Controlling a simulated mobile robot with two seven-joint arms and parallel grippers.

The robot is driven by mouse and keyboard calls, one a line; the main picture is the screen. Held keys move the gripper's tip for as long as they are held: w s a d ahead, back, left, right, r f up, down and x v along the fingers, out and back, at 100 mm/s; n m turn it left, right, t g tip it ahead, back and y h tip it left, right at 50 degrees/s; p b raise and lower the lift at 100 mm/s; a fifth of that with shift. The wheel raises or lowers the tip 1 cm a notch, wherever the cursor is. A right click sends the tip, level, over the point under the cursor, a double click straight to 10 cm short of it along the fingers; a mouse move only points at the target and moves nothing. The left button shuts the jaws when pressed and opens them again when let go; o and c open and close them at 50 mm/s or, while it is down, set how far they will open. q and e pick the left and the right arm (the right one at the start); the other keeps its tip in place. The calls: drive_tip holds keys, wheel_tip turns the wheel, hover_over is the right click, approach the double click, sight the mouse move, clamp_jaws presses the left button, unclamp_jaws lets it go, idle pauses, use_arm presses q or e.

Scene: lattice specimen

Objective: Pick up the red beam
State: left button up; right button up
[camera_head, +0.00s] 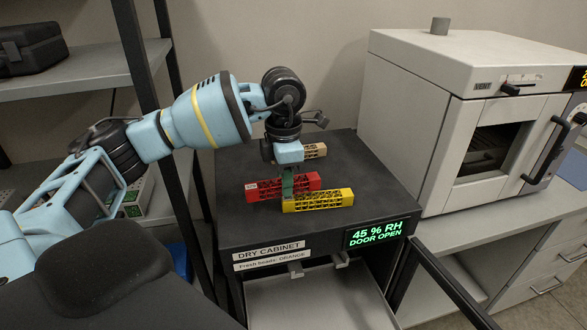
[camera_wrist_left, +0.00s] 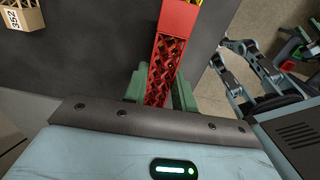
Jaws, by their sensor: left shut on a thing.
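The red beam (camera_head: 258,193) is a lattice bar lying on the black top of the dry cabinet (camera_head: 385,195). My left gripper (camera_head: 288,184) reaches down from above with green fingers, shut around the middle of the red beam. In the left wrist view the red beam (camera_wrist_left: 166,65) runs between the green fingers (camera_wrist_left: 160,88) of the left gripper. I cannot tell whether the beam is clear of the cabinet top. My right gripper is not in view.
A yellow beam (camera_head: 325,201) lies close in front of the red one. A tan beam (camera_head: 315,150) lies behind, near the gripper. A white oven (camera_head: 430,110) stands right. The cabinet door is open below, with a pale tray (camera_head: 320,295). A dark shelf post (camera_head: 180,150) stands left.

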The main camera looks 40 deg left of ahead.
use_arm(q)
drive_tip(key=shift+s+d+r, duration=0.1)
drive_tip(key=shift+s+d, duration=0.05)
drive_tip(key=shift+s, duration=0.95)
drive_tip(key=shift+s+d+r, duration=0.1)
drive_tip(key=shift+s, duration=1)
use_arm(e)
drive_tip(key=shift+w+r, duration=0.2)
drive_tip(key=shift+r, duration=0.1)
